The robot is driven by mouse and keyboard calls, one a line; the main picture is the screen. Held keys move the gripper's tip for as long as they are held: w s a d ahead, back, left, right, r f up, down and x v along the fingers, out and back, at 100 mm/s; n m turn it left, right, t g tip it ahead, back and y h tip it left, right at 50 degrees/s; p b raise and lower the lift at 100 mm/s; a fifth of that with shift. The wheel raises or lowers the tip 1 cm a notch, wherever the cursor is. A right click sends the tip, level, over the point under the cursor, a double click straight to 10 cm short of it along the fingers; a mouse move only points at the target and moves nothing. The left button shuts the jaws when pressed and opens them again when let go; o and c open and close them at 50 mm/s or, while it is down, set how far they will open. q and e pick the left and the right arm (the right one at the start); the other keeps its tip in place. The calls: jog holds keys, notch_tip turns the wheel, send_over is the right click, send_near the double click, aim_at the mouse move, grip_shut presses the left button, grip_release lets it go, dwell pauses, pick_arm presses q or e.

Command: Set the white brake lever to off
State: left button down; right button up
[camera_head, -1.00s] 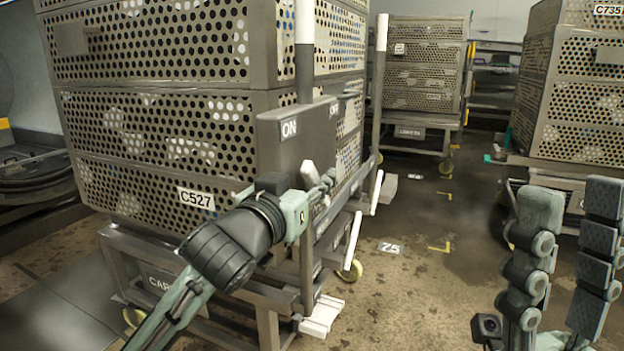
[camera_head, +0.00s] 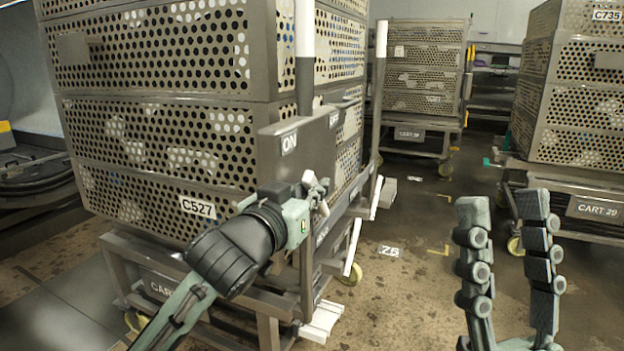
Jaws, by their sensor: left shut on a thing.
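The grey brake box (camera_head: 300,148) is on the near corner post of the cart marked C527. It has an ON label (camera_head: 289,143) on its left part and a second label, likely OFF, at its right end (camera_head: 334,120). My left gripper (camera_head: 316,190) is just below the box's front and is shut on the white brake lever (camera_head: 309,178). Only small white parts of the lever show, as the fingers hide the rest. The lever's exact angle cannot be told. My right gripper (camera_head: 505,210) is open and empty at the lower right, away from the cart.
The perforated cart baskets (camera_head: 160,140) fill the left. White-ended handles (camera_head: 376,196) and a white pedal (camera_head: 322,318) stick out near the cart's side. Another cart (camera_head: 420,75) stands behind and one at the right (camera_head: 590,130). The floor aisle (camera_head: 400,290) between is clear.

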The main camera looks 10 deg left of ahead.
pick_arm(q)
jog(key=p, duration=0.1)
jog(key=r+g+p, duration=0.1)
jog(key=p, duration=0.1)
jog(key=shift+w, duration=0.25)
jog(key=p, duration=0.2)
jog(key=shift+w+d+g+p, duration=0.1)
jog(key=shift+w+g+p, duration=0.1)
jog(key=shift+g+p, duration=0.15)
pick_arm(e)
jog(key=w+a+f+g+h, duration=0.2)
jog(key=w+f+g+h, duration=0.3)
jog(key=w+f+g, duration=0.5)
pick_arm(q)
jog(key=shift+w+r+y+p, duration=0.15)
jog(key=shift+y+p, duration=0.15)
jog(key=shift+p, duration=0.6)
jog(key=shift+w+d+g+p, duration=0.1)
jog(key=shift+g+p, duration=0.25)
jog(key=shift+p, duration=0.4)
pick_arm(e)
jog(key=s+d+f+g+h, duration=0.2)
jog(key=d+f+g, duration=0.1)
jog(key=f, duration=0.4)
jog(key=s+d+f+m+g+h, duration=0.1)
jog(key=d+f+g, duration=0.3)
jog(key=f, duration=0.4)
jog(key=shift+s+d+f+g+h, duration=0.15)
jog(key=shift+s+f+g+h, duration=0.1)
jog(key=shift+s+g+h, duration=0.3)
